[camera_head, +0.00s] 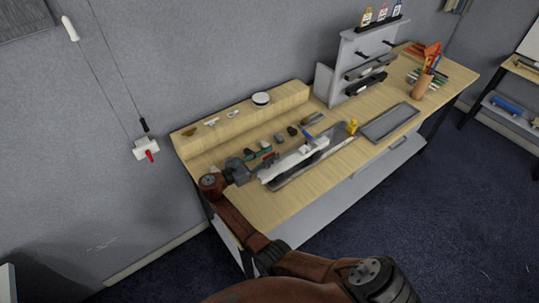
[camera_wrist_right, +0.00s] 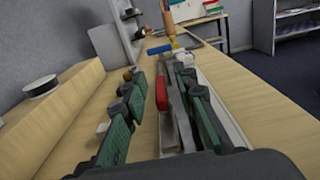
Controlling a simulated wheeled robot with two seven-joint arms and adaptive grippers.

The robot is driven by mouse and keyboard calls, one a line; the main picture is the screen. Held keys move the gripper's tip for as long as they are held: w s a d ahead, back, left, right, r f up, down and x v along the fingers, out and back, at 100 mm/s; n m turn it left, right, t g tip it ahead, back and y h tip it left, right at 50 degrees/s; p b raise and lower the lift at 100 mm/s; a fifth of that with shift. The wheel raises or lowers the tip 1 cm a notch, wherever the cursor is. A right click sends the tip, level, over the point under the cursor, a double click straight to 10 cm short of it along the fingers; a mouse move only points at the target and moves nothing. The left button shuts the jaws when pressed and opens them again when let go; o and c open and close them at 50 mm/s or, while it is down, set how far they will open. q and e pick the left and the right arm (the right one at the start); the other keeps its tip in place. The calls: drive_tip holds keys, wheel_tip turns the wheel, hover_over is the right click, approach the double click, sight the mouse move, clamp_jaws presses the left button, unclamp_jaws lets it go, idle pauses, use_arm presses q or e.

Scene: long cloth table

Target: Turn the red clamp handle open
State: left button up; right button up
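The red clamp handle (camera_wrist_right: 162,93) shows in the right wrist view as a short upright red piece between my fingers, at the left edge of a long grey-and-white fixture (camera_wrist_right: 178,115). In the head view the fixture (camera_head: 308,158) lies on the bench, and I cannot make out the red handle clearly there. My right gripper (camera_head: 268,163) reaches along the bench over the fixture's near left end. In the wrist view its green-padded fingers (camera_wrist_right: 163,78) are spread apart, one on each side of the handle. I cannot tell whether either finger touches it. My left gripper is out of view.
The wooden bench (camera_head: 280,208) has a raised back ledge (camera_head: 220,135) with a round white-topped item (camera_head: 261,99). A grey rack (camera_head: 345,75), a dark tray (camera_head: 390,122) and a pencil cup (camera_head: 422,86) stand further right. Several small dark parts lie behind the fixture.

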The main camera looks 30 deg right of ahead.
drive_tip(key=a, duration=1.2)
drive_tip(key=shift+s, duration=0.4)
